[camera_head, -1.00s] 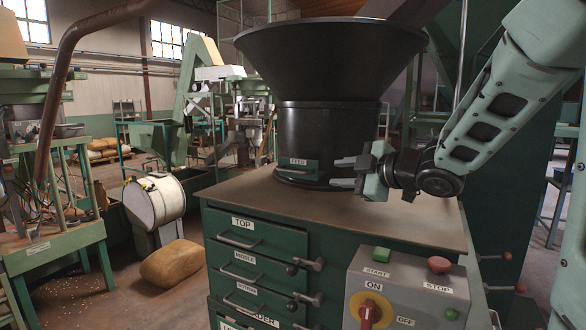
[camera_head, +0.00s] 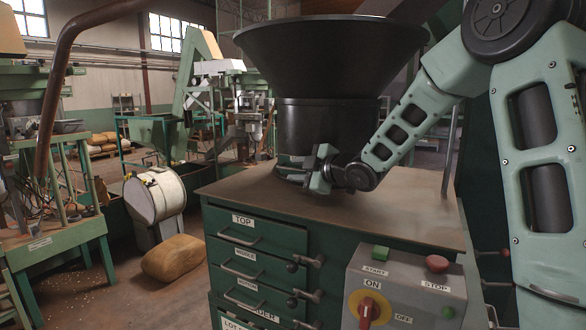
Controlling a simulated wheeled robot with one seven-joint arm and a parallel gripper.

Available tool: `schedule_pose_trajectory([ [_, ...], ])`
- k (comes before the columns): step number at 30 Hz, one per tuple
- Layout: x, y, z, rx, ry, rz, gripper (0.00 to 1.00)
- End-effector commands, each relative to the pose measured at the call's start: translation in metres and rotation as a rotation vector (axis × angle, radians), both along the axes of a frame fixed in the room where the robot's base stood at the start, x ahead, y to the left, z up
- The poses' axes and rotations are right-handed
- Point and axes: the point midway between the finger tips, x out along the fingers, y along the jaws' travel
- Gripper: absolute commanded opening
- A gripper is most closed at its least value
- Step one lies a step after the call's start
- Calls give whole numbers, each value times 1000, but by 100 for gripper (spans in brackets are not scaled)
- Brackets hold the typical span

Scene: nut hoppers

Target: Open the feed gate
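The feed gate is a small green plate low on the front of the black hopper (camera_head: 330,60). In the head view it is now mostly hidden behind my gripper (camera_head: 284,173), and its FEED label cannot be read. My gripper is in front of the hopper's base, just above the cabinet top, with its fingers pointing left across the gate's place. Whether the fingers touch the gate, or are closed on its edge, cannot be made out.
The hopper stands on a green cabinet (camera_head: 420,215) with labelled drawers, TOP (camera_head: 245,232) uppermost. A grey control box (camera_head: 405,285) with START, STOP and a red-yellow switch is at the front right. The cabinet top's right side is clear.

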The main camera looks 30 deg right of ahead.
Motion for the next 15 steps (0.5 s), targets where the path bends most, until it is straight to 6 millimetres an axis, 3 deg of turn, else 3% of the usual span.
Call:
schedule_pose_trajectory([
  [6, 19, 5, -4, 0, 0, 1, 31],
  [15, 21, 6, -5, 0, 0, 0, 31],
])
